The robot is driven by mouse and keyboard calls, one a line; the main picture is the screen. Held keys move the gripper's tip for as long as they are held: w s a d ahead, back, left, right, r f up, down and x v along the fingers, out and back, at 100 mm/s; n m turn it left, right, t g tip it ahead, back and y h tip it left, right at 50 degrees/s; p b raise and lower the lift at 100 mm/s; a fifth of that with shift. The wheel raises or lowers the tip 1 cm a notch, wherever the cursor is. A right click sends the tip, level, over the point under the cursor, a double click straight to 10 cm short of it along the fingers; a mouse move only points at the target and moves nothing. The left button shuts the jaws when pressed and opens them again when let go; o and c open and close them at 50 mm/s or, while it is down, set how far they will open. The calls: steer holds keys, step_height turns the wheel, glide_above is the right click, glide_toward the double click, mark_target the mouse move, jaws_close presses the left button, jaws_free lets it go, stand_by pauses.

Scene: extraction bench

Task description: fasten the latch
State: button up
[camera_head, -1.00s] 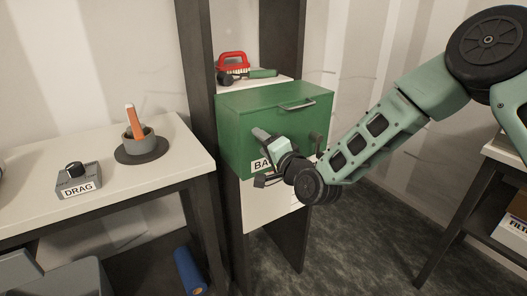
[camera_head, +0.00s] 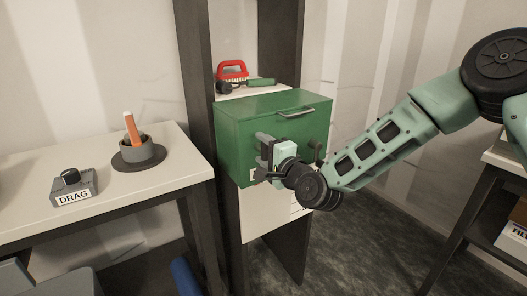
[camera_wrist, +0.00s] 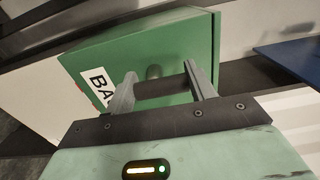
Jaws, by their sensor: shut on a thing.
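In the wrist view, a label reading "BA" (camera_wrist: 97,85) shows on the box. The two fingers of my gripper (camera_wrist: 161,88) are shut on a dark bar (camera_wrist: 163,89), which looks like the latch handle. A dark fitting (camera_head: 318,146) sits at the front's right side.
Dark uprights flank the shelf. The left table (camera_head: 90,214) carries a "DRAG" knob block (camera_head: 73,188) and a grey cup (camera_head: 139,151). Floor right of the shelf is clear.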

steer(key=o, duration=1)
steer(key=shift+d, duration=0.1)
steer(key=b+v, duration=0.1)
steer(key=v, duration=1.6)
steer(key=shift+s+d, duration=0.1)
steer(key=shift+s, duration=0.05)
